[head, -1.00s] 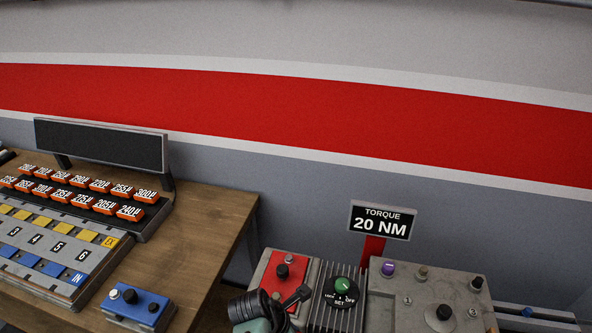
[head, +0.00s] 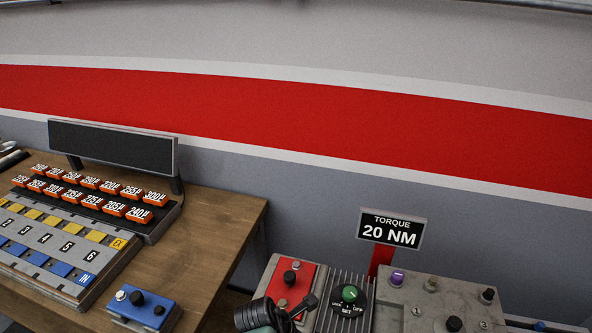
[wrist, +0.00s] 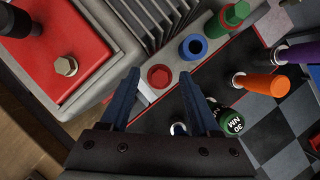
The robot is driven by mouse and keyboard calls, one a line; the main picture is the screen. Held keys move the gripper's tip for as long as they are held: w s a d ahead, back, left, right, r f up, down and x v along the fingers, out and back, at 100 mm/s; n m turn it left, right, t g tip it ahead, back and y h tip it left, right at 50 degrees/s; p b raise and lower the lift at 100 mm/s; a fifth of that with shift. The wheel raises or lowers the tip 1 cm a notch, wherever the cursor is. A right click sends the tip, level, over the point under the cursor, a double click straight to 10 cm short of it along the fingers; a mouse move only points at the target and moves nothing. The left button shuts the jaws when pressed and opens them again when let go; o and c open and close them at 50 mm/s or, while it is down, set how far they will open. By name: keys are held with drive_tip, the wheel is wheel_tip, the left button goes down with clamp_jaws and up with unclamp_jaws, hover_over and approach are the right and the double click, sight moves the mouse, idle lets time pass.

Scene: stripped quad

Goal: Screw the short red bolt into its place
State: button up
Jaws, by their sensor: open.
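In the wrist view, a short round red piece (wrist: 159,76) with a hexagonal middle lies between and just beyond my fingertips. It looks like the short red bolt seen from above; how deep it sits cannot be told. My gripper (wrist: 160,88) is open, with one blue finger on each side of the red piece's line, and nothing is held. Whether the fingers touch it cannot be told. A blue ring-shaped piece (wrist: 193,47) and a green bolt (wrist: 235,14) stand beyond it to the right.
An orange bolt (wrist: 265,83), a purple bolt (wrist: 300,53) and a "30 NM" cylinder (wrist: 236,124) are at right. A red panel (wrist: 60,50) and grey fins (wrist: 140,22) border the left. The head view shows a "TORQUE 20 NM" sign (head: 391,230) and a wooden bench (head: 210,235).

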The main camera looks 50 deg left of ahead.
drive_tip(key=b+v, duration=0.1)
drive_tip(key=v, duration=1.1)
drive_tip(key=shift+s+r, duration=0.2)
drive_tip(key=shift+r, duration=0.15)
drive_tip(key=w+r+m+t+y+b, duration=0.2)
drive_tip(key=w+r+m+t+y, duration=0.3)
drive_tip(key=w+r+m, duration=0.65)
drive_tip(key=w+d+r+m+t+y, duration=0.1)
drive_tip(key=w+d+r+m+t, duration=0.25)
drive_tip(key=r, duration=0.65)
drive_tip(key=w+d+r+m+t, duration=0.3)
drive_tip(key=d+r, duration=0.2)
drive_tip(key=r, duration=0.5)
drive_tip(key=s+d+r+m+t+h, duration=0.1)
drive_tip(key=s+d+r+m+t, duration=0.2)
drive_tip(key=r, duration=0.5)
drive_tip(key=s+d+r+m+t+h+b, duration=0.1)
drive_tip(key=s+d+r+m+t+h, duration=0.1)
drive_tip(key=s+d+r+m+t, duration=0.2)
drive_tip(key=s+d+r+m+t+h, duration=0.2)
drive_tip(key=s+d+r+m+t, duration=0.2)
drive_tip(key=d+r+m, duration=0.4)
drive_tip(key=s+d+r, duration=0.1)
drive_tip(key=d+r, duration=0.3)
drive_tip(key=r, duration=0.1)
drive_tip(key=shift+d+b, duration=0.3)
drive_tip(key=shift+b, duration=0.1)
drive_tip(key=shift+f+t, duration=0.1)
drive_tip(key=shift+t, duration=0.15)
